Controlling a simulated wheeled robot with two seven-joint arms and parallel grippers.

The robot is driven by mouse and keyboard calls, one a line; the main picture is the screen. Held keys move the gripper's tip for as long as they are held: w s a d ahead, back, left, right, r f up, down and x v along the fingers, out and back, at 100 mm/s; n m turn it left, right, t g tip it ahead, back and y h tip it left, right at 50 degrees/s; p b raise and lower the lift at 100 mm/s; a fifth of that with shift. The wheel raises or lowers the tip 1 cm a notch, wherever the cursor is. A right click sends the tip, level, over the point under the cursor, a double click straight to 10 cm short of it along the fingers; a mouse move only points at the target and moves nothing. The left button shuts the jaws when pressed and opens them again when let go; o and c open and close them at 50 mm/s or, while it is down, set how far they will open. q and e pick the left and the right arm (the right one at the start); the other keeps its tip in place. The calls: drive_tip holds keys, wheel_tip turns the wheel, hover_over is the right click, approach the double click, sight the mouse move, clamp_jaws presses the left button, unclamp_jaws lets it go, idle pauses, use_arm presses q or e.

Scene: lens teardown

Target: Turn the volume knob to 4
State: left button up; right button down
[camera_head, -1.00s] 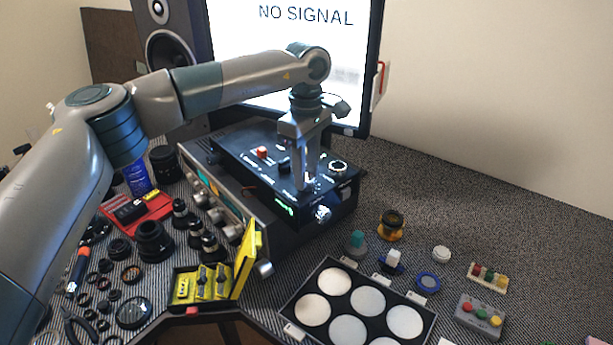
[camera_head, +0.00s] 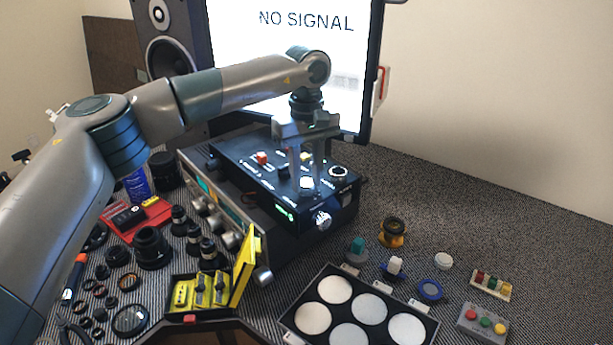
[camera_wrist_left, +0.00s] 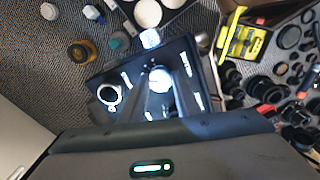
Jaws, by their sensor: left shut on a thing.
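The black control box (camera_head: 335,212) sits on top of a silver unit, with several knobs and buttons on its top face. My left gripper (camera_head: 306,186) points down at the box top, its two fingers on either side of a bright white-topped knob (camera_wrist_left: 160,79), shut on it. The fingers hide part of the knob, and I cannot read its scale or pointer. A ringed round control (camera_head: 338,171) is to the right of the gripper, and a red button (camera_head: 262,157) is to the left. My right gripper is not in view.
A monitor (camera_head: 350,75) reading "NO SIGNAL" stands close behind the arm. A silver unit with knobs (camera_head: 222,222) lies under the box. A yellow case (camera_head: 245,262), lens parts and a tray of discs (camera_head: 432,322) lie in front.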

use_arm(q)
drive_tip(key=shift+w+r, duration=0.1)
drive_tip(key=o, duration=1)
drive_tip(key=shift+o, duration=0.2)
drive_tip(key=shift+r, duration=0.45)
wheel_tip(320, 180, up, 9)
drive_tip(key=b, duration=0.1)
wheel_tip(320, 180, up, 7)
hover_over(306, 182)
drive_tip(key=shift+r, duration=0.2)
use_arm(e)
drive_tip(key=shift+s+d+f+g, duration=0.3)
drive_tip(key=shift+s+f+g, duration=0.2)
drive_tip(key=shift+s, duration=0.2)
use_arm(q)
drive_tip(key=shift+f, duration=0.1)
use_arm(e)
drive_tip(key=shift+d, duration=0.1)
